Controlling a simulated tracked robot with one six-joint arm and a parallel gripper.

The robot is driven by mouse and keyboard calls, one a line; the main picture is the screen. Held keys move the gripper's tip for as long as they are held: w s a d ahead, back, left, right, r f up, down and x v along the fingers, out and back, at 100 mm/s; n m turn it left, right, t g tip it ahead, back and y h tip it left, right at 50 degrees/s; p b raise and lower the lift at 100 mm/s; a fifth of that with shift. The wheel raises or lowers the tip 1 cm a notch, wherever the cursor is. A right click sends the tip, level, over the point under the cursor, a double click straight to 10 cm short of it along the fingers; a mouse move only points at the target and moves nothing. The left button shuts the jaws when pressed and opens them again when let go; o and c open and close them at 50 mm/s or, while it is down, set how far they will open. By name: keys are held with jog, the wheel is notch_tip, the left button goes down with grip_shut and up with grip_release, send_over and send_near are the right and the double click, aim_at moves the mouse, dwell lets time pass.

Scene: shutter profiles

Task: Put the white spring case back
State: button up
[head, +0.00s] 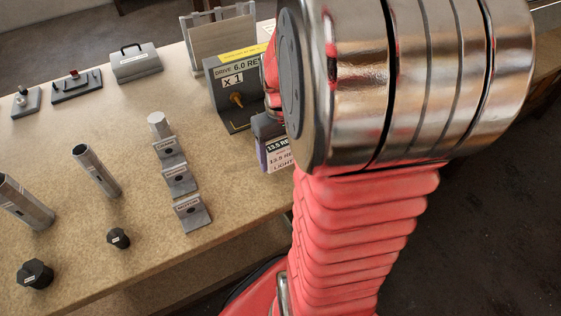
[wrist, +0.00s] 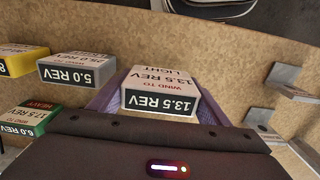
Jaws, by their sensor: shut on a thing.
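A white spring case (wrist: 160,82) with a black band reading 13.5 REV and the word LIGHT sits between the purple fingers of my gripper (wrist: 155,100) in the wrist view. The gripper is shut on it. In the head view the case (head: 279,155) shows at the right part of the bench, beside the drive stand (head: 232,100) marked DRIVE 6.0 REV x1. My arm hides part of it there. I cannot tell whether the case touches the bench.
In the wrist view a pale 5.0 REV case (wrist: 78,70), a green-edged case (wrist: 30,117) and a yellow case (wrist: 22,60) stand left. Grey brackets (wrist: 285,80) stand right. In the head view, tubes (head: 96,170) and dark caps (head: 118,238) occupy the bench's left.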

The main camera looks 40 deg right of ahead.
aim_at(280, 163)
jog(key=shift+f, duration=1.8)
jog(key=o, duration=1.2)
jog(key=shift+f, duration=0.1)
jog(key=shift+o, duration=0.2)
notch_tip(280, 163, up, 12)
jog(key=shift+r, duration=0.15)
